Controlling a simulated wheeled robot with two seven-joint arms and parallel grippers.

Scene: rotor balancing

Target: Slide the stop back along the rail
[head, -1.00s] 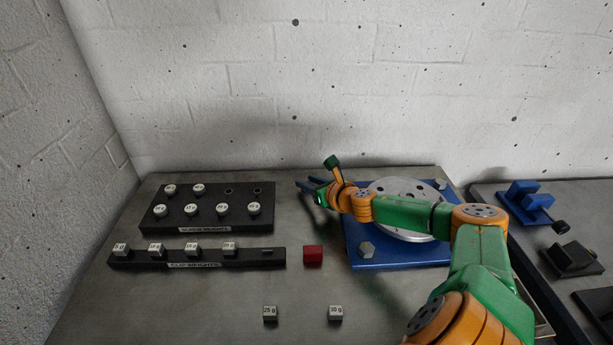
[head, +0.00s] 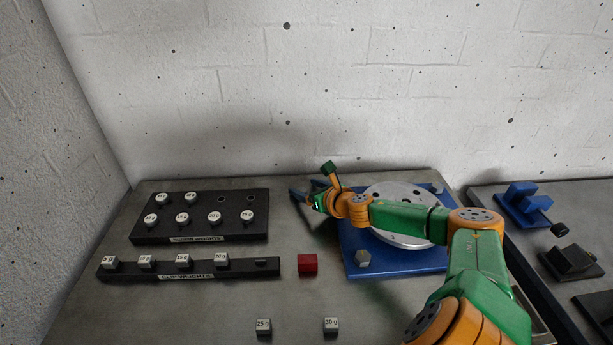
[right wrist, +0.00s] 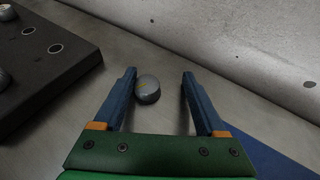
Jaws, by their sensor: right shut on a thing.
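My right gripper (head: 306,190) is low over the table, between the black weight rack and the blue rotor base. In the right wrist view its two blue fingers (right wrist: 159,76) stand apart, with a grey round piece (right wrist: 147,89) between them. The piece lies close to the left finger; contact with the right finger is not clear. A blue fixture with blocks (head: 524,198) and a black fixture (head: 572,262) stand on the right table. I cannot tell which part is the stop or the rail. My left gripper is not in view.
The black rack (head: 147,237) holds several round weights and has empty holes. A long black bar (head: 130,273) holds clip weights. A red block (head: 307,263) and two small weights (head: 264,327) (head: 331,325) lie in front. The silver rotor (head: 395,235) sits on the blue base (head: 405,268).

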